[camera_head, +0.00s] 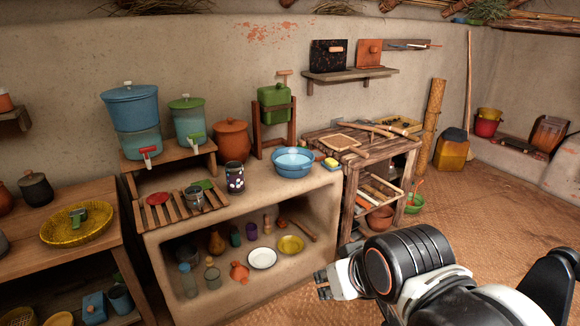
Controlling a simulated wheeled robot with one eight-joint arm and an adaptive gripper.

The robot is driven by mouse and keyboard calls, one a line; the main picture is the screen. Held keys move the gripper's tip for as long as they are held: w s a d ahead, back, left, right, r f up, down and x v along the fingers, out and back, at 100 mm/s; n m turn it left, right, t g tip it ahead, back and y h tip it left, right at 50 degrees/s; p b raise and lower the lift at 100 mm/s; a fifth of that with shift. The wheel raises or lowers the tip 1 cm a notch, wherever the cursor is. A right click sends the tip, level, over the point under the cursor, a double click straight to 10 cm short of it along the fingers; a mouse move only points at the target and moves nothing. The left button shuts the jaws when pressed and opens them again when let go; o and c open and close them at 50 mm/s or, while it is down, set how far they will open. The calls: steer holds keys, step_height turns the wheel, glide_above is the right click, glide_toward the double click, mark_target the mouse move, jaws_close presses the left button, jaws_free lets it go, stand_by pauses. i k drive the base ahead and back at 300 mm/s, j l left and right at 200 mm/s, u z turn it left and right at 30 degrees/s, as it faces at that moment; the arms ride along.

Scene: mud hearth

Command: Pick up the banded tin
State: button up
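I cannot tell for certain which thing is the banded tin. A small dark tin (235,178) with pale and coloured markings stands upright on the mud counter, left of the blue basin (293,163). A red and yellow container (488,122) stands on the ledge at the far right. My gripper (322,285) is at the lower middle, in front of the counter's right end and apart from both. Its fingers point left and look empty, but their gap is too small to judge.
Bottles and bowls fill the niche below. A wooden table (390,150) stands to the right. Woven floor (480,215) is clear at right.

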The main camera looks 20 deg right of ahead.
mark_target(235, 178)
steer(key=i+l+u, duration=0.25)
steer(key=i+l, duration=0.15)
steer(key=i, duration=0.2)
steer(key=i+l+u, duration=0.25)
steer(key=i+l, duration=0.25)
steer(key=i, duration=0.05)
